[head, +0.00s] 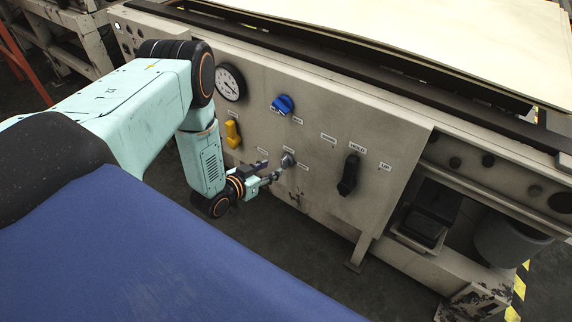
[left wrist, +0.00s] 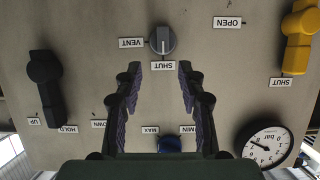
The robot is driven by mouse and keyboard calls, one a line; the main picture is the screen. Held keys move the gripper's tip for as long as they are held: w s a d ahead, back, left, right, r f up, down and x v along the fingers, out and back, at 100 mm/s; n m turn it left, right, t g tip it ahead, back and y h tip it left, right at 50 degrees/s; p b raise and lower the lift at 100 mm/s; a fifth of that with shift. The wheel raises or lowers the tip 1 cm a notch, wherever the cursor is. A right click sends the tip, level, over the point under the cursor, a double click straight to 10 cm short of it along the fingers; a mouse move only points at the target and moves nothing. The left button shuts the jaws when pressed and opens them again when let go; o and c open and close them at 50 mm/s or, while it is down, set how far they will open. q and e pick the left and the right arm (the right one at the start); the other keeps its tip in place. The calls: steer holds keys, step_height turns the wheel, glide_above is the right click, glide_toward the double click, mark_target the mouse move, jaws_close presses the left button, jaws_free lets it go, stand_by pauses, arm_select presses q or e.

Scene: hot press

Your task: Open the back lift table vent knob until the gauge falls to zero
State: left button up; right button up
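The grey vent knob (head: 288,160) sits on the beige panel (head: 318,116). In the upside-down left wrist view the knob (left wrist: 163,40) lies between and beyond my fingertips, with a VENT label to its left and a SHUT label below. Its pale line points down toward SHUT. My left gripper (head: 274,176) is close to the knob in the head view. In the left wrist view my left gripper (left wrist: 160,68) is open and empty. The round gauge (head: 230,83) shows a needle clearly in the left wrist view (left wrist: 266,148), but its value is too small to read surely. My right gripper is out of view.
A blue knob (head: 283,105), a yellow handle (head: 233,134) and a black lever (head: 349,174) stick out of the panel around the vent knob. A pale board (head: 440,40) lies on top of the press. Dark floor shows below the panel.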

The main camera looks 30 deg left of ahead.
mark_target(282, 162)
arm_select(q)
steer(key=b+x, duration=0.1)
steer(key=x, duration=0.1)
steer(key=b+x, duration=0.1)
steer(key=x, duration=0.1)
steer(key=b+x, duration=0.1)
steer(key=x, duration=0.1)
steer(key=shift+w+a+f, duration=0.25)
steer(key=shift+w+f, duration=0.05)
steer(key=shift+w, duration=0.05)
steer(key=shift+w+f+b, duration=0.15)
steer(key=shift+w+b, duration=0.15)
steer(key=shift+w, duration=0.15)
steer(key=c, duration=0.8)
